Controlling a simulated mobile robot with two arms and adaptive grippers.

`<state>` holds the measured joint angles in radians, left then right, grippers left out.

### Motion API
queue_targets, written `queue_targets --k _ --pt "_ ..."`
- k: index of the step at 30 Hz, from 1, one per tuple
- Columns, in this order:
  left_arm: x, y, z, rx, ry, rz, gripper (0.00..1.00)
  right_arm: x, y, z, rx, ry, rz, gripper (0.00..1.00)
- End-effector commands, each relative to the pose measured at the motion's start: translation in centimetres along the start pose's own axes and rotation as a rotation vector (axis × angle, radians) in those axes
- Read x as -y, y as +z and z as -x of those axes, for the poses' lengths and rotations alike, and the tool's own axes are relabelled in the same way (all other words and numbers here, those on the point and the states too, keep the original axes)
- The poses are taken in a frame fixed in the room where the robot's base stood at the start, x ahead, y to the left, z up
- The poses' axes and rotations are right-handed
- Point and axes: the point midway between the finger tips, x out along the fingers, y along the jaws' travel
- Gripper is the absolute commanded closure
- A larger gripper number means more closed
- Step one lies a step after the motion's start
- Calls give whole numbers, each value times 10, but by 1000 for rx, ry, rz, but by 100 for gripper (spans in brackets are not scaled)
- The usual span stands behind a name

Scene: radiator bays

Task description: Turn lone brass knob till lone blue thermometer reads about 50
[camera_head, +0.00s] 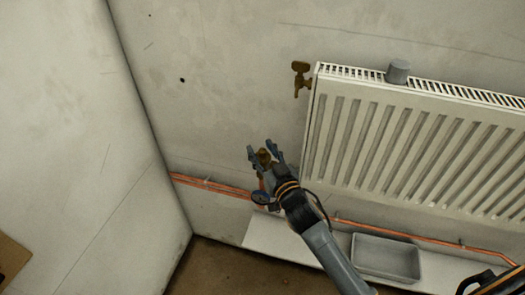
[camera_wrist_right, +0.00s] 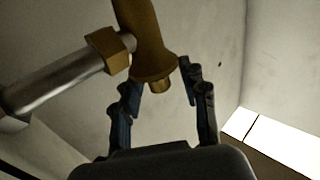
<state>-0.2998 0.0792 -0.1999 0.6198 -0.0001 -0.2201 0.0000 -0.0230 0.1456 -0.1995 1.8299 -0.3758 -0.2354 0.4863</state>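A brass knob (camera_head: 263,157) sits at the lower left of the radiator. My right gripper (camera_head: 267,152) is at it, with one finger on each side. In the right wrist view, a brass valve body (camera_wrist_right: 147,38) with a short round end reaches between the tips of my open right gripper (camera_wrist_right: 159,80). The left finger looks very near the brass; I cannot tell if they touch. A small round blue gauge (camera_head: 259,197), which looks like the thermometer, sits just below the gripper by the copper pipes. Its reading is too small to make out. My left gripper is not clearly seen.
A white radiator (camera_head: 400,150) fills the right, with another brass fitting (camera_head: 301,78) at its top left and a grey cylinder (camera_head: 398,71) on top. Copper pipes (camera_head: 375,229) run low along the wall. A grey tray (camera_head: 386,258) lies below. The left wall is bare.

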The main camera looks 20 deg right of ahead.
Motion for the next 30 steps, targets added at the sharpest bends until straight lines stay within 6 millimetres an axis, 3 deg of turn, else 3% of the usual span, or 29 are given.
queue_targets --k 1,6,7,29,30 --pt "0 0 0 0 0 0 43 0 0 0 0 0 0 65" --pt "0 0 0 0 0 0 43 0 0 0 0 0 0 99" --pt "0 0 0 0 0 0 43 0 0 0 0 0 0 100" --pt "0 1 -5 0 -1 -1 43 0 0 0 2 85 1 100" --pt "0 1 -5 0 -1 -1 43 0 0 0 2 85 1 74"
